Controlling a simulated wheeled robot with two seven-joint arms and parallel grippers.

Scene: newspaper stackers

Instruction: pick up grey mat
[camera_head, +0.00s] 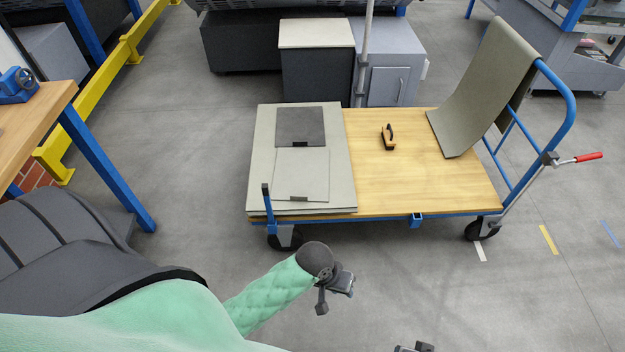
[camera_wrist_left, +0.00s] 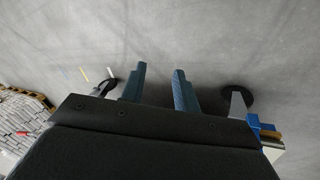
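A grey-green mat (camera_head: 482,82) hangs over the blue handle of a flatbed cart, its lower end resting on the wooden deck. A dark grey square (camera_head: 300,127) and a light grey square (camera_head: 301,174), each with a small black tab, lie on a pale stack (camera_head: 262,160) at the deck's left end. My left gripper (camera_head: 335,293) is above the floor in front of the cart, apart from all of these. The left wrist view shows its two fingers (camera_wrist_left: 159,88) spread with nothing between them. My right gripper (camera_head: 415,348) barely shows at the bottom edge; its fingers are unclear.
The cart deck (camera_head: 390,185) has bare wood in the middle, with a wooden-handled tool (camera_head: 388,138) on it. A red-gripped lever (camera_head: 588,157) sticks out at right. A workbench (camera_head: 30,118) and yellow rail (camera_head: 95,90) stand at left. Cabinets (camera_head: 318,70) stand behind. Floor in front is clear.

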